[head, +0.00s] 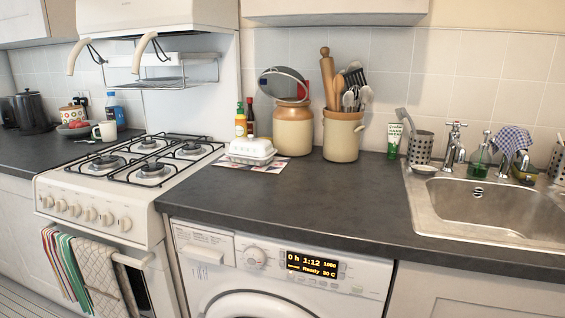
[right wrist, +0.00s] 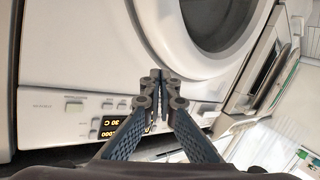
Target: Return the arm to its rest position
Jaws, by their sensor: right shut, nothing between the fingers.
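My right gripper (right wrist: 160,75) shows in the right wrist view. Its two dark fingers meet at the tips and hold nothing. It is in front of the white washing machine (right wrist: 60,45), whose round door with dark glass (right wrist: 215,20) is at the top of that view. The display panel (right wrist: 108,125) is partly hidden behind the left finger. Whether the fingertips touch the washer cannot be told. In the head view the washer (head: 215,270) sits under the counter and its display is lit. Neither arm shows in the head view.
The dark counter (head: 290,200) above the washer is mostly clear. A white gas cooker (head: 100,190) stands at left and a steel sink (head: 440,205) at right.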

